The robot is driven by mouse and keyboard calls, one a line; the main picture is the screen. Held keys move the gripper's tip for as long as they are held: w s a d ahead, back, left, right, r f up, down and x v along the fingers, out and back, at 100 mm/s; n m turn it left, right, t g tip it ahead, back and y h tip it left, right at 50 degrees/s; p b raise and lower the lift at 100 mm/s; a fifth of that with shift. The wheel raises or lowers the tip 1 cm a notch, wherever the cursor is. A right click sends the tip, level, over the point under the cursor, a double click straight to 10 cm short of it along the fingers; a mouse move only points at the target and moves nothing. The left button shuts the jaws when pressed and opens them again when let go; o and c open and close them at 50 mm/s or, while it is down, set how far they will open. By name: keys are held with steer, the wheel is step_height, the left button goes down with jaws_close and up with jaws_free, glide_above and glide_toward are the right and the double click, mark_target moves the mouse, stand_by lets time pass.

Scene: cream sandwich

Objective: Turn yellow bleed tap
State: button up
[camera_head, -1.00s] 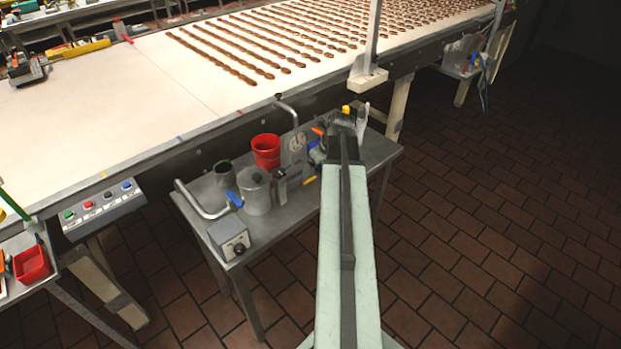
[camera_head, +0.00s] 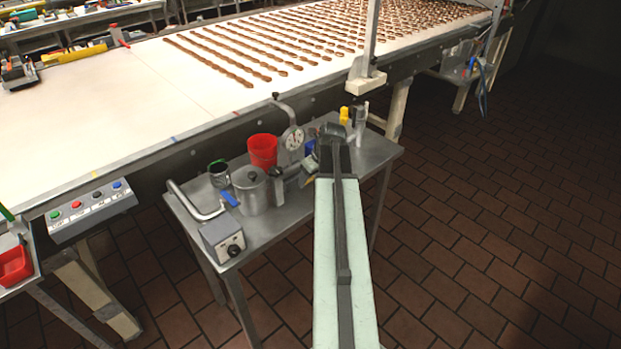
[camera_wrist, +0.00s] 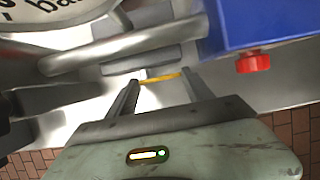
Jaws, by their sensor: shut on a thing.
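The yellow bleed tap shows in the wrist view as a thin yellow bar (camera_wrist: 160,78) lying across the space between my fingers. My gripper (camera_wrist: 161,84) is shut on it, with a dark finger at each end. Grey metal pipework is just beyond the tap. A white gauge dial (camera_wrist: 70,10) is at the upper left, and it also shows in the head view (camera_head: 293,138). A blue body (camera_wrist: 262,22) with a red knob (camera_wrist: 253,62) is at the upper right. In the head view my arm hides the tap and the fingertips.
The steel side table (camera_head: 268,236) also holds a red bucket (camera_head: 263,149), a lidded metal pot (camera_head: 252,192), a grey box (camera_head: 222,238) and a yellow bottle (camera_head: 344,115). The conveyor (camera_head: 110,110) runs behind it. The tiled floor to the right is clear.

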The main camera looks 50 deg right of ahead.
steer(key=shift+a, duration=0.1)
steer(key=shift+s+a+h, duration=0.1)
steer(key=shift+a+h, duration=0.2)
steer(key=shift+h, duration=0.6)
steer(key=shift+a+r+n+h+b, duration=0.1)
steer(key=shift+a+n+h+b, duration=0.2)
steer(key=shift+h, duration=0.25)
steer(key=shift+a+n+h+b, duration=0.1)
steer(key=shift+n+h+b, duration=0.1)
steer(key=shift+h+b, duration=0.3)
steer(key=shift+a+h+b, duration=0.15)
steer(key=shift+h+b, duration=0.55)
steer(key=shift+h, duration=0.25)
steer(key=shift+w+a+r+n+h+b, duration=0.1)
steer(key=shift+w+r+n+h+b, duration=0.15)
steer(key=shift+h+b, duration=0.4)
steer(key=o, duration=1.4)
